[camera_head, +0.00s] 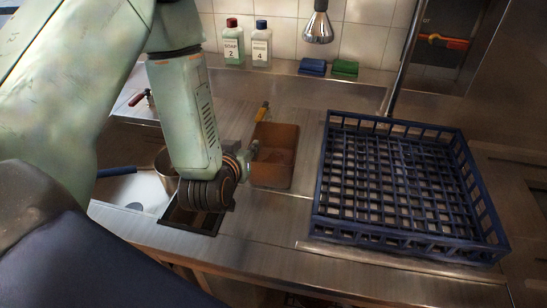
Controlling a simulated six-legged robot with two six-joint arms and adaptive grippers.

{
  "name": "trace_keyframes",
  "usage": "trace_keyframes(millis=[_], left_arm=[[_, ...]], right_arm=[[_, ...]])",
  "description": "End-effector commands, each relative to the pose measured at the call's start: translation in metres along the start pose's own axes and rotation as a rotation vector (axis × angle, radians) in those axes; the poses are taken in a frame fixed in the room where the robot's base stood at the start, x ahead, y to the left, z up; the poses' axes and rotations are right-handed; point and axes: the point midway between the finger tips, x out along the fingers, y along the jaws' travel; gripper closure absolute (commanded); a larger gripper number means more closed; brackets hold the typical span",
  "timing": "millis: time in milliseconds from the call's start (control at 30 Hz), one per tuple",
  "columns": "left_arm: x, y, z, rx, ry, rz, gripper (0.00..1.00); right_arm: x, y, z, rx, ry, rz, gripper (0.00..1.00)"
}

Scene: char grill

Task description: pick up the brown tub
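The brown tub (284,142) is a rectangular, open-topped container on the steel counter, left of the blue rack. My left arm reaches down from the upper left, and its wrist is just left of the tub. My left gripper (255,151) is at the tub's left rim, seen small and partly hidden by the wrist. I cannot tell whether its fingers are open or shut, or whether they touch the rim. My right gripper is not in view.
A large blue dish rack (333,190) fills the counter's right side. A yellow-handled item (263,111) is behind the tub. Two bottles (233,45) (261,47) and blue (313,67) and green (345,68) pads line the back ledge. A pot (163,165) is at left.

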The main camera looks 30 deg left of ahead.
Motion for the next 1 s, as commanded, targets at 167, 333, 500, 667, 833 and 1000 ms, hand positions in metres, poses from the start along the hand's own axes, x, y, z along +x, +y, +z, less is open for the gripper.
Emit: trace_keyframes(millis=[167,333,500,667,833,1000], left_arm=[[0.018,0.000,0.000,0.001,0.001,0.000,0.71],[0.042,-0.002,0.003,0.001,0.001,0.000,0.71],[0.060,-0.001,0.003,0.000,0.001,0.000,0.71],[0.064,-0.001,0.003,0.000,0.000,0.000,0.71],[0.064,-0.001,0.003,0.000,0.000,0.000,0.72],[0.064,-0.001,0.003,0.000,0.000,0.000,0.86]], right_arm=[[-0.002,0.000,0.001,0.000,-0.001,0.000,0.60],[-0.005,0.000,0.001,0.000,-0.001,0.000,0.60],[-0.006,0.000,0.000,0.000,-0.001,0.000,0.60],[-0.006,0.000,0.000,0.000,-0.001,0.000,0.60],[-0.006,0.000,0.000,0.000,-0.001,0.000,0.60],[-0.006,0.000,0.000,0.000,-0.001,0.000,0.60]])
